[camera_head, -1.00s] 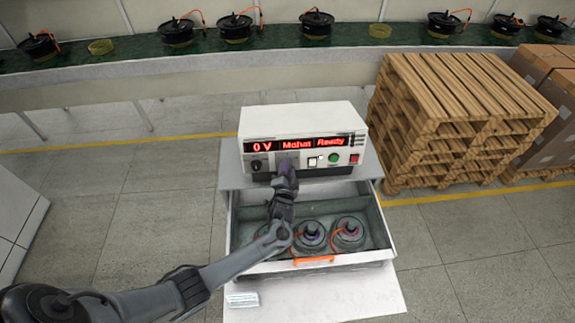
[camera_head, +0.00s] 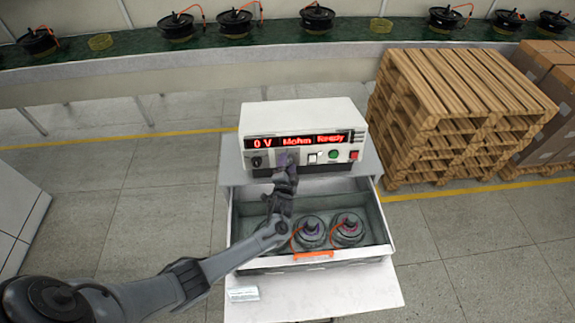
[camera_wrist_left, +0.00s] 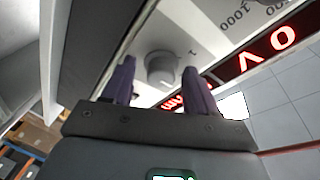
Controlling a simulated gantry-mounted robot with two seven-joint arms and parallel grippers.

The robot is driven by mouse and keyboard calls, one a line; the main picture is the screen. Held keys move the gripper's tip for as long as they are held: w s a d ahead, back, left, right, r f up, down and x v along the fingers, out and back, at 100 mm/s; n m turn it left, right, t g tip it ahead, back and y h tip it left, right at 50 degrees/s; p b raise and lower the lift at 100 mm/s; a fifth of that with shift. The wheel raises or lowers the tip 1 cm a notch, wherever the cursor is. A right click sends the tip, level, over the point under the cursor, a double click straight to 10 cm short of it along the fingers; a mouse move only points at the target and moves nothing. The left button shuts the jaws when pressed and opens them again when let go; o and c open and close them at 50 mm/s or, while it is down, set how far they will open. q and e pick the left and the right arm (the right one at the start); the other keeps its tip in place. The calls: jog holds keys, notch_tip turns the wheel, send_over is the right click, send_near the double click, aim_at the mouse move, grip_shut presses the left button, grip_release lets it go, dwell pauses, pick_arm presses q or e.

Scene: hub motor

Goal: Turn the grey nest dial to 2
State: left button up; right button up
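The grey dial (camera_wrist_left: 160,68) is a round knob on the tester's pale front panel in the left wrist view, with a small "1" printed beside it. My left gripper (camera_wrist_left: 159,76) has two purple fingers, one on each side of the dial, with gaps between them and the knob. It is open; I cannot tell whether the tips reach past the dial's face. In the head view my left gripper (camera_head: 286,160) is at the front of the white tester (camera_head: 300,117) and hides the dial. The tester's red display reads "0 V Mohm Ready". My right gripper is not in view.
A black knob (camera_head: 256,162) is left of the gripper, with a white switch (camera_head: 313,158), green button (camera_head: 334,155) and red button (camera_head: 354,155) to the right. Below, an open drawer (camera_head: 378,225) holds hub motors (camera_head: 348,232) under my arm. Pallets (camera_head: 455,115) stand at right.

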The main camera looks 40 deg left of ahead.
pick_arm(q)
jog(key=shift+d, duration=0.1)
jog(key=v, duration=1.1)
dwell(0.5)
